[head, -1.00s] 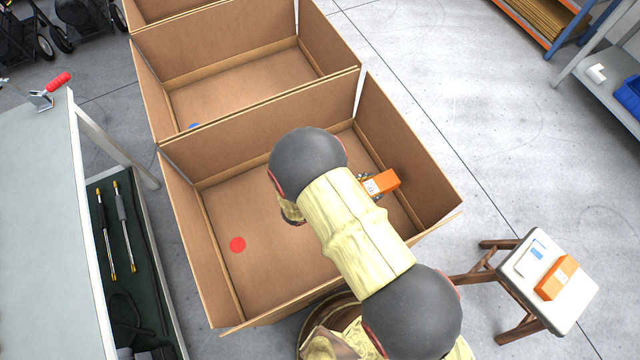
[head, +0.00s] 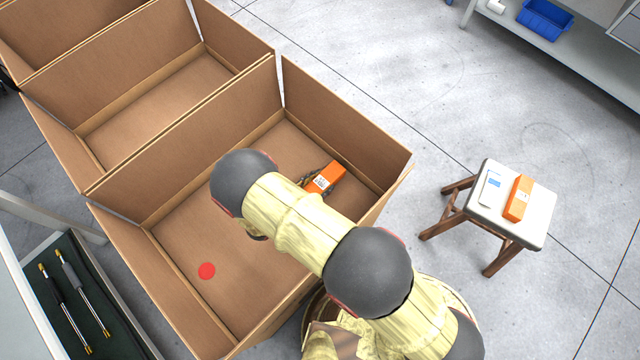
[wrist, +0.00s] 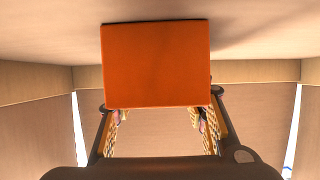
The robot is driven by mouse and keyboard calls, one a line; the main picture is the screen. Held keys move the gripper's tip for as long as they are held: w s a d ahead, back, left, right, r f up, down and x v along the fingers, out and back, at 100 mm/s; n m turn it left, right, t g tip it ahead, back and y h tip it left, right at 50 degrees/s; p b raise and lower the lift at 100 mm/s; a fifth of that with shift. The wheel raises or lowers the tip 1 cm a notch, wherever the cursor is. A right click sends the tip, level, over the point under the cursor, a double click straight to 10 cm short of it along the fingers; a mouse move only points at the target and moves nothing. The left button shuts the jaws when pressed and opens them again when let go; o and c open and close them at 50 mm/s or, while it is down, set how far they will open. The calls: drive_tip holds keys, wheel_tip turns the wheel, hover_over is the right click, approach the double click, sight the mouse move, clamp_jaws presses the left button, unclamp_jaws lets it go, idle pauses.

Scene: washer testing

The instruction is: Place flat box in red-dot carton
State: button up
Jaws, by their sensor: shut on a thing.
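An orange box (head: 328,177) with a white label is held in my gripper (head: 312,182), inside the front carton (head: 205,165). This carton has a red dot (head: 206,270) on its floor. The box is in the carton's right part, away from the dot. In the wrist view, the orange box (wrist: 156,65) shows its plain end, and my gripper (wrist: 160,115) has a finger on either side. The carton floor is close to the box; I cannot tell whether they touch. My arm hides part of the carton.
Two more open cartons (head: 150,65) stand in a row behind. A stool (head: 490,225) at right bears another orange box (head: 519,198) and a white flat item (head: 490,187) with a blue mark. A bench with a tool drawer (head: 85,310) is at left.

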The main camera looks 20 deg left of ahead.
drive_tip(key=o, duration=1.4)
drive_tip(key=shift+s+a+r, duration=0.1)
drive_tip(key=shift+r, duration=0.15)
drive_tip(key=p+v, duration=0.3)
drive_tip(key=v, duration=0.8)
drive_tip(key=shift+s+a+p, duration=0.1)
drive_tip(key=shift+s+p, duration=0.3)
